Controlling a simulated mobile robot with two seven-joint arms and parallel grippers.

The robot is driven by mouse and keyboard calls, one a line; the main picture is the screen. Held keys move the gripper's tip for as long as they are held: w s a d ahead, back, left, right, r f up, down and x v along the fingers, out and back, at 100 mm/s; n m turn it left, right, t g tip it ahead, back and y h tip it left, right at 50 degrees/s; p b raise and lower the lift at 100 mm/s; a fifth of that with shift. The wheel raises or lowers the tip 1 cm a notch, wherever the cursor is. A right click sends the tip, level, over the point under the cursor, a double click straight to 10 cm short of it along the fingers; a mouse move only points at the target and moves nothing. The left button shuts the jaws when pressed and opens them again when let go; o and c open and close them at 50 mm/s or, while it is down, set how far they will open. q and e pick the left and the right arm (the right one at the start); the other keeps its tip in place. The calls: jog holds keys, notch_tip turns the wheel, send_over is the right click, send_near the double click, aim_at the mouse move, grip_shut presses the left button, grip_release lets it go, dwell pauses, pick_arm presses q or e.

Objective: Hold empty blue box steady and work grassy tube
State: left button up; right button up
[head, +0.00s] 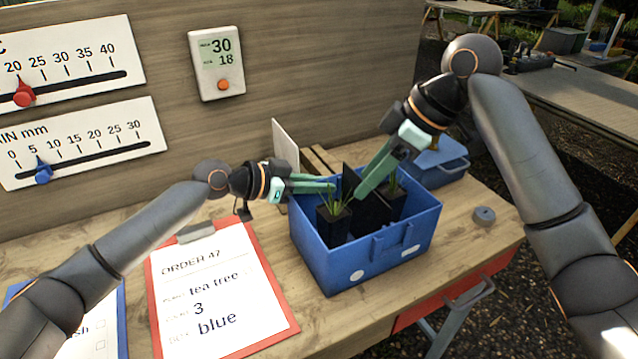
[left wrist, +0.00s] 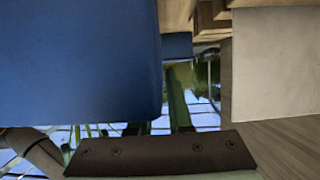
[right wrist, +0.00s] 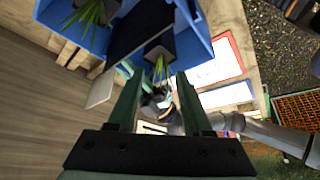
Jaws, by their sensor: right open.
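The blue box (head: 345,265) stands on the bench in the head view. It is not empty: a dark tube with grassy leaves (head: 333,225) stands in its near left part and another grassy tube (head: 397,205) at its right, with dark panels or tubes between them. My left gripper (head: 332,187) reaches level over the box's left side, by the first plant's leaves; whether its fingers are parted or shut on anything is unclear. My right gripper (head: 362,190) points down into the box, open; in the right wrist view a grassy tube (right wrist: 161,47) shows beyond its fingers.
A red clipboard (head: 165,300) lies left of the box. A smaller blue container (head: 440,172) stands behind right, and a grey round object (head: 484,215) lies near the right edge. A pale upright panel (head: 286,145) stands behind my left gripper. A wooden wall closes the back.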

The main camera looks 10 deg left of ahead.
aim_at(328, 213)
dwell(0.3)
dwell(1.6)
